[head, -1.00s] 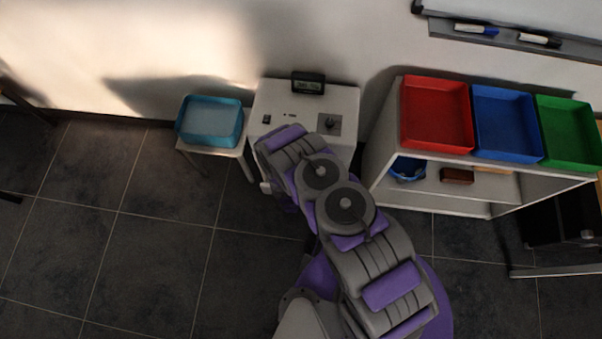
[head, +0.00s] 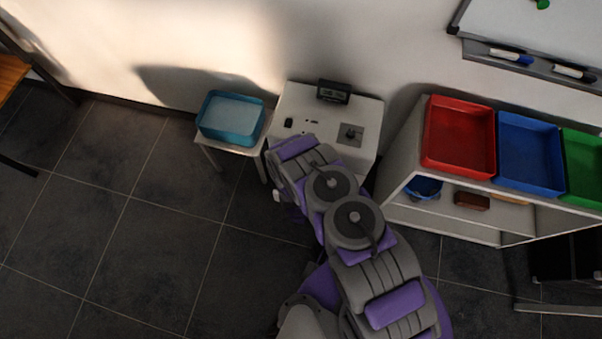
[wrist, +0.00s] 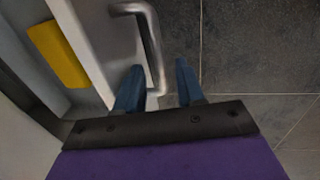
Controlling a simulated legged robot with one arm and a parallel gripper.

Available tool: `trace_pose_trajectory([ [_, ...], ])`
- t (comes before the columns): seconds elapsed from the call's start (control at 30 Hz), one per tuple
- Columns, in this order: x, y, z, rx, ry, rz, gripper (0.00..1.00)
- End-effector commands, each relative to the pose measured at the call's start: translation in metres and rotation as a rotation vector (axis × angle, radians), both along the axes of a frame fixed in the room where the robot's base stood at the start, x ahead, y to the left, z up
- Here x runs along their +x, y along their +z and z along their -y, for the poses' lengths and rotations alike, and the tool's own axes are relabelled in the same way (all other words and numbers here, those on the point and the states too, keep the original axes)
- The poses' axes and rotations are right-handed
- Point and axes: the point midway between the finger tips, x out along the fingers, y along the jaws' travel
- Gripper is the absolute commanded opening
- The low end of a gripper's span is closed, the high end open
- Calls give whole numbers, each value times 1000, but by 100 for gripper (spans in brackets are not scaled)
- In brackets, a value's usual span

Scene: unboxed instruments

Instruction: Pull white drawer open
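The white cabinet (head: 312,108) stands against the wall in the head view; my arm covers most of its front. In the wrist view, the white drawer front (wrist: 98,38) is at the upper left with a metal bar handle (wrist: 153,42). A gap behind the front shows a yellow block (wrist: 58,54), so the drawer seems partly open. My gripper (wrist: 158,76) is open, its blue fingers apart. The left finger is on the drawer side of the handle bar, and the right finger is outside it with space between. My fingers are hidden in the head view.
A blue bin (head: 231,119) sits on a small stool left of the cabinet. A white shelf (head: 440,221) with red (head: 459,136), blue (head: 530,154) and green trays stands close on the right. Dark tiled floor is clear at the left.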

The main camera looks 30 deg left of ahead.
Motion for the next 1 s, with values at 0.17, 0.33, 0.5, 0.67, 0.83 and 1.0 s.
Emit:
trace_pose_trajectory([
  [0.17, 0, 2, 1, 1, -1, 0, 38],
  [0.33, -2, 17, 0, 2, 0, 0, 38],
  [0.5, -7, 46, 1, 0, 2, 0, 38],
  [0.67, -12, 78, 2, 0, 4, 1, 38],
  [0.83, -18, 113, 2, 1, 5, 2, 38],
  [1.0, -24, 143, 4, 0, 3, 1, 38],
])
